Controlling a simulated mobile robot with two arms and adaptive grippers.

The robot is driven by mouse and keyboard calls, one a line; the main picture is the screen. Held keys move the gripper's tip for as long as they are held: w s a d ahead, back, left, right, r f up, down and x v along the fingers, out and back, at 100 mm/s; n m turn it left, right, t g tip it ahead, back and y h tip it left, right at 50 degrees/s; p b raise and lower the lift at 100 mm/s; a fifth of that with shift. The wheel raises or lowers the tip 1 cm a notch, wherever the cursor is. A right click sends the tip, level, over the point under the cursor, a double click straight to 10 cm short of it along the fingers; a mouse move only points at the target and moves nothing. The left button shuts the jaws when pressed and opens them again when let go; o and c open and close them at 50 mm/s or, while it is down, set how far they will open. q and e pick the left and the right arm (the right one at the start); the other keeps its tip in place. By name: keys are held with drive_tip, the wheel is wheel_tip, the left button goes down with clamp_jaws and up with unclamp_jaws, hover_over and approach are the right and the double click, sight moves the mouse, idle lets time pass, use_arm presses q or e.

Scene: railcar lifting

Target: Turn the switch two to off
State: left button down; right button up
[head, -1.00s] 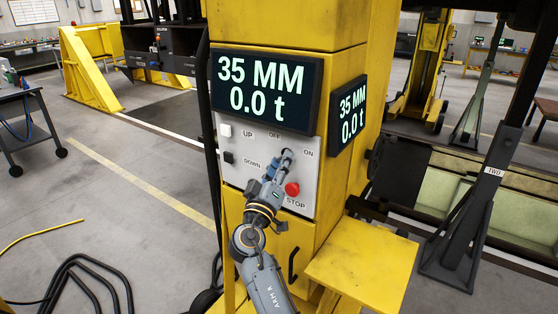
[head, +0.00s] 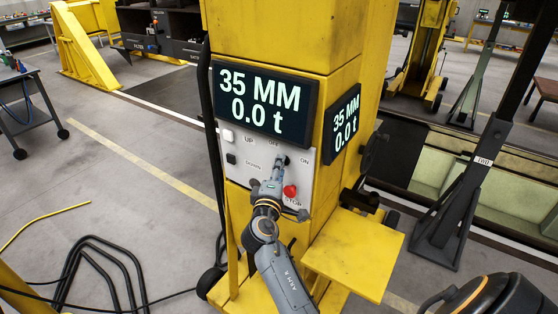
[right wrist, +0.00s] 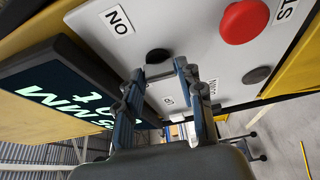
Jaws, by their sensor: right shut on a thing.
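The grey control panel (head: 240,171) is on the front of a yellow lifting column, below a screen reading 35 MM and 0.0 t. A dark rotary switch (head: 287,160) sits between the OFF and ON labels, mostly hidden by my right gripper (head: 280,166). My right gripper is shut on the switch. In the right wrist view the dark switch (right wrist: 158,56) shows between the two fingertips (right wrist: 160,72), near the ON label. The switch's exact angle cannot be told. My left gripper is not in view.
The red STOP button (head: 290,191) is just right of my right gripper. A white button (head: 228,135) and a black button (head: 231,159) are at the panel's left. A yellow shelf (head: 355,255) juts out at the lower right. Black cables (head: 95,265) lie on the floor.

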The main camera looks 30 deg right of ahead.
drive_tip(key=shift+r+n+p, duration=0.1)
drive_tip(key=shift+n+p, duration=0.2)
drive_tip(key=shift+p, duration=0.05)
idle(0.3)
drive_tip(key=o, duration=1.2)
drive_tip(key=shift+c, duration=0.2)
